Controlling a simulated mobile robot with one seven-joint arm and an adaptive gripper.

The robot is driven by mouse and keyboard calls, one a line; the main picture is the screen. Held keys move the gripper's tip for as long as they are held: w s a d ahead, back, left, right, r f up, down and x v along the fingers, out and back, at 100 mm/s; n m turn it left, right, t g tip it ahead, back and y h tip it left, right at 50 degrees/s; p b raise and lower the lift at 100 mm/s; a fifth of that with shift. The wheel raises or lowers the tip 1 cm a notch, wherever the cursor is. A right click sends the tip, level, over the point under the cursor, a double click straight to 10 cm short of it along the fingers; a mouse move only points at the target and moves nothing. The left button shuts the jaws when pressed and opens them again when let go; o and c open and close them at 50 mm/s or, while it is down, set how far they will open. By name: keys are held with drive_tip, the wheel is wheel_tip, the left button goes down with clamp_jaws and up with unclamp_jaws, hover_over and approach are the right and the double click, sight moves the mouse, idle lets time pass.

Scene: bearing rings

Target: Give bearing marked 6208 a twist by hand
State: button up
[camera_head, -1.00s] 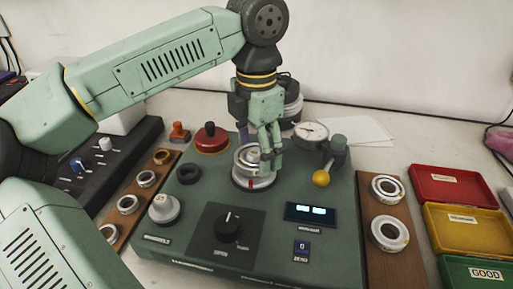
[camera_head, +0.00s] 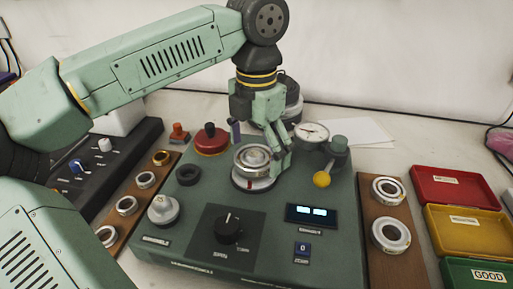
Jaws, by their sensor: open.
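A silver bearing ring (camera_head: 253,160) sits on the round spindle seat of the green test machine (camera_head: 205,208). No 6208 marking can be read on it at this size. My gripper (camera_head: 279,152) is open and points down at the right edge of this bearing. Its fingers are close to the ring; whether they touch it I cannot tell. Other bearings lie on the left wooden rack (camera_head: 115,221) and two, an upper one (camera_head: 388,189) and a lower one (camera_head: 390,234), on the right wooden rack (camera_head: 371,264). Their markings cannot be read either.
A red knob-topped part (camera_head: 211,139) is at the left. Red (camera_head: 454,188), yellow (camera_head: 465,230) and green (camera_head: 478,272) trays line the right side.

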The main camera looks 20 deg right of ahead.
wheel_tip(320, 180, up, 12)
idle(0.6)
idle(0.5)
